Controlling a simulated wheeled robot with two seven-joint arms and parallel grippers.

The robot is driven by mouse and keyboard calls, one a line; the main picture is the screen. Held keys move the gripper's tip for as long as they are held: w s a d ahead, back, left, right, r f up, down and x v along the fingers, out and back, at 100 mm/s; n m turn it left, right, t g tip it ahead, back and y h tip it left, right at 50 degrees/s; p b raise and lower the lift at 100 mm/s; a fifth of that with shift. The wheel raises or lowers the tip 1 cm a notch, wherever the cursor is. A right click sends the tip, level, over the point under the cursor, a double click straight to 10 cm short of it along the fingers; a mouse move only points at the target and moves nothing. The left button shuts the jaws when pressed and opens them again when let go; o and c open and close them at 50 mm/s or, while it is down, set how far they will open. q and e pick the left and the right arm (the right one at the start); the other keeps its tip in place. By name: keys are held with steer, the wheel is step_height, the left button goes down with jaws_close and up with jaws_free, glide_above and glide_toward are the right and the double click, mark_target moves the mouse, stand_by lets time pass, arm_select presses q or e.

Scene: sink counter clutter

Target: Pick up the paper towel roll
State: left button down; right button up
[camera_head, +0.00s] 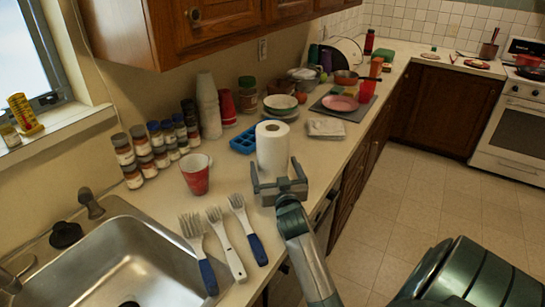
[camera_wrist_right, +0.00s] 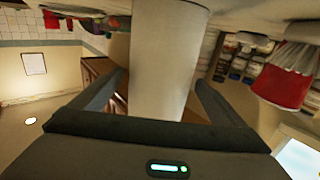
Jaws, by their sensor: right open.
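The white paper towel roll (camera_head: 272,147) stands upright on the counter, right of the red cup. My right gripper (camera_head: 279,178) is open at the roll's lower part, with one finger on either side of it. In the right wrist view the roll (camera_wrist_right: 168,60) rises between the two fingers of the right gripper (camera_wrist_right: 163,95), with a visible gap on the left side. Whether a finger touches the roll I cannot tell. The roll's base is partly hidden behind the gripper. My left gripper is not in view.
A blue tray (camera_head: 243,140) sits just behind the roll. A folded cloth (camera_head: 326,127) lies to the right. Spice jars (camera_head: 160,145) line the wall.

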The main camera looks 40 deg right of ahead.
steer(key=shift+p+x, duration=0.4)
steer(key=shift+x, duration=1.15)
steer(key=c, duration=1.2)
